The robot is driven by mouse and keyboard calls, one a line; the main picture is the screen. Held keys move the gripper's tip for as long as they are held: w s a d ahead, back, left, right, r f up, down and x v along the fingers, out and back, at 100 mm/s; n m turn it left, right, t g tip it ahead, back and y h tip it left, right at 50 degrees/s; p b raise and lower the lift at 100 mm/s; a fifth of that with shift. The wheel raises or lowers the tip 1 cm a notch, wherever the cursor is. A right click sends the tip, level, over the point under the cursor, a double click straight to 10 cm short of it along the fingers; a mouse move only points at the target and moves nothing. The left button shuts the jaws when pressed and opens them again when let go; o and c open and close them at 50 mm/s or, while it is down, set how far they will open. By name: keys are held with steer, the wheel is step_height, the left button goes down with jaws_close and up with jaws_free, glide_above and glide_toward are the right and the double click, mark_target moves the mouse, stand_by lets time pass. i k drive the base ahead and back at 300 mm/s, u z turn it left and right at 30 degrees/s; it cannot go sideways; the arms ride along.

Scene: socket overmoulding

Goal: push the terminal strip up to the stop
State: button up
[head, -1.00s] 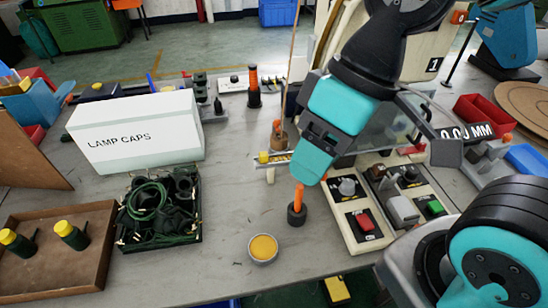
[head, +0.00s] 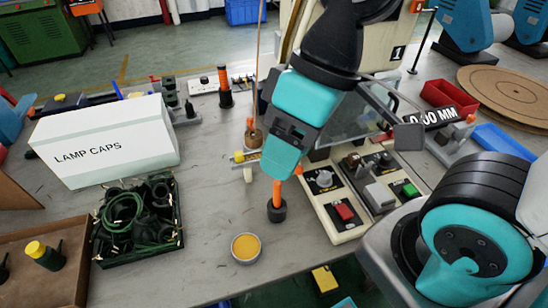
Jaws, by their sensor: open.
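My gripper (head: 279,172) is the teal end of the arm near the middle of the head view, pointing down over the table. It is open, and its fingertips are hard to make out. A narrow, pale yellowish piece (head: 247,156), which may be the terminal strip, shows just left of the gripper, with a yellow knob (head: 238,157) at its left end. Its right part is hidden behind the gripper. I cannot tell whether they touch. I cannot make out the stop. An orange peg in a black base (head: 277,210) stands just below the gripper in the picture.
A control panel (head: 346,226) with red and green buttons lies right of the gripper. A tin of yellow material (head: 246,248) stands near the front edge. A bin of black parts (head: 179,243) and a LAMP CAPS box (head: 105,143) are at left. Table between is mostly clear.

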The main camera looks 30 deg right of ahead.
mark_target(239, 156)
steer(key=u, duration=0.5)
steer(key=k, duration=0.6)
steer(key=u, duration=1)
steer(key=i, duration=1)
steer(key=z, duration=0.75)
